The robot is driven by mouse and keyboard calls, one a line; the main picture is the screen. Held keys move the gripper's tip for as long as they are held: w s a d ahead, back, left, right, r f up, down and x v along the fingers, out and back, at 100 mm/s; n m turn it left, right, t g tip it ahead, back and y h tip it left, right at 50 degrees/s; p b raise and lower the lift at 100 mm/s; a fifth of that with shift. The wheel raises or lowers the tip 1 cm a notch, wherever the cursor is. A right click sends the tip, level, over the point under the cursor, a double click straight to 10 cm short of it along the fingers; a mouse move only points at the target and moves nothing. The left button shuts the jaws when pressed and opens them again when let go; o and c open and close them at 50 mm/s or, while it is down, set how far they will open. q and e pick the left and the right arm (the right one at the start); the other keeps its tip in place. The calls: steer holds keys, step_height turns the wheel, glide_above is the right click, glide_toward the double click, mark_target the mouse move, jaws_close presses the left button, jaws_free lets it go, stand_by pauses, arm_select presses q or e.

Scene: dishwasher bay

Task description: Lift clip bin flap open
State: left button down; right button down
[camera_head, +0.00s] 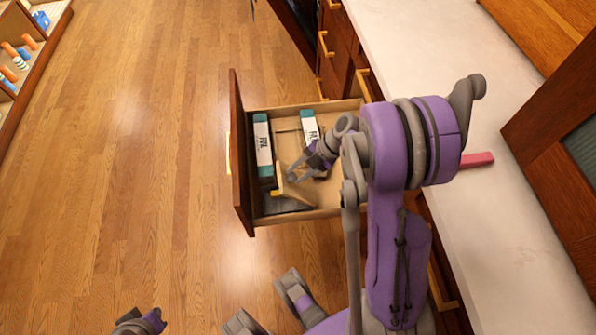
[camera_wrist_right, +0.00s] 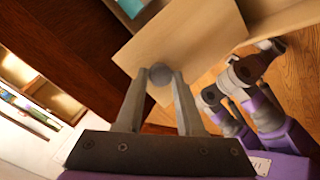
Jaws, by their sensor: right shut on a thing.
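A pale wooden flap (camera_head: 298,193) stands tilted up inside the open drawer, toward the drawer's near end. In the right wrist view the flap (camera_wrist_right: 195,35) is a flat light panel with a round grey knob (camera_wrist_right: 160,74) at its edge. My right gripper (camera_head: 287,176) reaches down into the drawer from the right. Its fingers (camera_wrist_right: 160,82) are closed on the knob, one on each side. The bin under the flap is mostly hidden; something dark grey (camera_head: 278,206) shows beside the flap.
The drawer's dark front (camera_head: 238,160) faces left over open wooden floor. Teal and white boxes (camera_head: 263,140) lie in the drawer. A pale counter (camera_head: 480,230) with a red block (camera_head: 477,160) runs along the right. A shelf unit (camera_head: 22,62) stands far left.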

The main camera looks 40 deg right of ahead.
steer(key=c, duration=0.5)
jaws_free()
steer(key=p+v, duration=0.1)
steer(key=v, duration=0.6)
steer(key=shift+d+r+p, duration=0.15)
steer(key=shift+r+p, duration=0.05)
steer(key=shift+p, duration=0.2)
